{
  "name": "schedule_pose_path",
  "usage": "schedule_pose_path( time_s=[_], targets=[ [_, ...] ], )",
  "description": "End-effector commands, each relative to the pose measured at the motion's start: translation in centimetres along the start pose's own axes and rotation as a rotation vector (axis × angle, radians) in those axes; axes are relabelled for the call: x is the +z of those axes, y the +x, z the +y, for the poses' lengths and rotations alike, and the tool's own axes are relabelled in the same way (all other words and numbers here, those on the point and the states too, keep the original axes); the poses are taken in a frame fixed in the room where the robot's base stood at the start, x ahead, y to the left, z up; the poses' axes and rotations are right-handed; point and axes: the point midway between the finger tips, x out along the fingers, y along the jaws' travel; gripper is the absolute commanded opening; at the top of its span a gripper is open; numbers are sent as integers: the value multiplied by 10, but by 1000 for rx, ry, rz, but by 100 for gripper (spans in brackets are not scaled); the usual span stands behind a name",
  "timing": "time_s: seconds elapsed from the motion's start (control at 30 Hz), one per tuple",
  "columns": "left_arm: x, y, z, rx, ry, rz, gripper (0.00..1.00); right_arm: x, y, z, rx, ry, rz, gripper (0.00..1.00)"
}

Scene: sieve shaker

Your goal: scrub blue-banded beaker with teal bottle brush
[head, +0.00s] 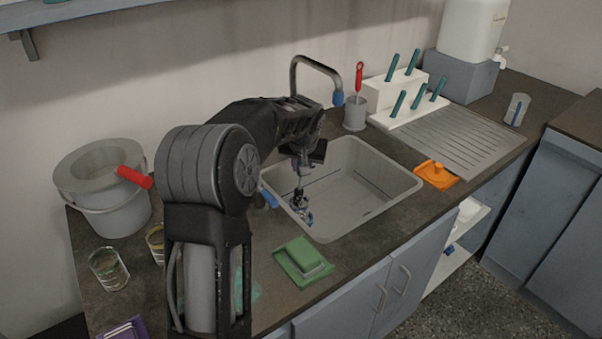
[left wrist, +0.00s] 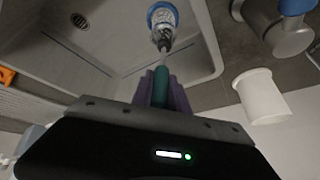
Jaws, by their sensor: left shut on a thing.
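The teal bottle brush shows in the left wrist view as a teal handle (left wrist: 160,84) held between the purple fingers of my left gripper (left wrist: 163,92). Its thin stem runs down to a dark brush head at the blue-banded beaker (left wrist: 163,14). In the head view my left gripper (head: 307,160) is over the sink's left part, pointing down. The beaker (head: 305,216) is low in the sink below it, a small clear shape with blue. The brush head appears at or inside the beaker's mouth; how deep is unclear. My right gripper is not in view.
The grey sink (head: 400,185) surrounds the beaker, with a tap (head: 315,62) behind. A grey bucket (head: 105,205) and glass beaker (head: 108,268) stand left. A rack with teal-handled items (head: 405,95) stands behind.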

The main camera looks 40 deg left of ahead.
Motion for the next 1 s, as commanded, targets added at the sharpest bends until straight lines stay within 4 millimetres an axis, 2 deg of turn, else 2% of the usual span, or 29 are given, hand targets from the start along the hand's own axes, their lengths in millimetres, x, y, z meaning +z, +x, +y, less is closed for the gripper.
schedule_pose_path(
  time_s=[0.4, 0.87, 1.0],
  targets=[
    [-15, -36, 0, 1, -1, 1, 0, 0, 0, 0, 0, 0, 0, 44],
    [-17, -41, 0, 0, -1, 1, 0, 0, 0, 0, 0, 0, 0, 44],
    [-21, -48, -1, 0, -1, 1, 0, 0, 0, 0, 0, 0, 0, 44]
  ],
)
